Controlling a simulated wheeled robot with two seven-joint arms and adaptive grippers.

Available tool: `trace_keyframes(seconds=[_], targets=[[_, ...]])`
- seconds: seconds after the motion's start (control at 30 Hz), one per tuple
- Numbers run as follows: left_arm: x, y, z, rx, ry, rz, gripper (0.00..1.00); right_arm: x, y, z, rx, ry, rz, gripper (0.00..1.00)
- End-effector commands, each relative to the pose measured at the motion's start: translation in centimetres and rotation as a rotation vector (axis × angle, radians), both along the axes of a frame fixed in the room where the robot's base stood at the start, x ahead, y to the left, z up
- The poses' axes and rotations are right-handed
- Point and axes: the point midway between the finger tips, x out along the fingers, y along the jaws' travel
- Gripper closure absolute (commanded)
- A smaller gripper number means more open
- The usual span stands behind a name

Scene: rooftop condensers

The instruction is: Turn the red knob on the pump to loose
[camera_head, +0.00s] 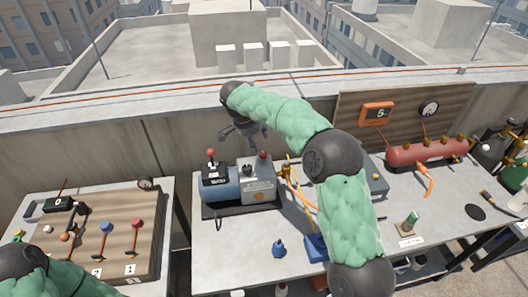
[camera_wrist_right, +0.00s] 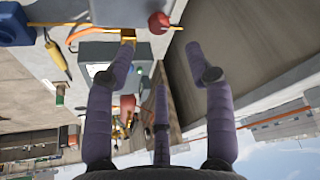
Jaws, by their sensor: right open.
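The pump (camera_head: 221,190) is a blue cylinder joined to a grey block, on a dark base on the middle table. A round red knob (camera_head: 263,155) sits on top of the grey block. In the right wrist view, a red knob (camera_wrist_right: 158,22) shows beyond the spread fingers, apart from them. My right gripper (camera_head: 243,130) is open and empty above and behind the pump. It also shows in the right wrist view (camera_wrist_right: 160,48). Any loose marking is too small to read. My left arm shows at the lower left, its gripper out of frame.
A second red ball on a stalk (camera_head: 211,153) stands on the pump's black box. A lever board (camera_head: 118,212) lies on the left table.

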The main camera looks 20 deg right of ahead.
Motion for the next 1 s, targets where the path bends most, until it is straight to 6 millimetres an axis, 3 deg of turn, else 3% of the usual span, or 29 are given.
trace_keyframes(seconds=[0.3,0.5,0.7,1.0], targets=[[0.0,0.0,-1.3,0.0,0.0,0.0,0.6,0.9,-1.8,-5.4,0.001,0.007,0.002,0.46],[0.0,0.0,-1.8,0.0,0.0,0.0,0.6,1.5,-2.7,-7.9,0.0,0.006,0.003,0.46],[0.0,0.0,-2.0,0.0,0.0,0.0,0.6,1.8,-3.2,-9.1,0.001,0.004,0.003,0.46],[0.0,0.0,-2.0,0.0,0.0,0.0,0.6,1.8,-3.2,-9.2,0.001,0.004,0.003,0.46]])
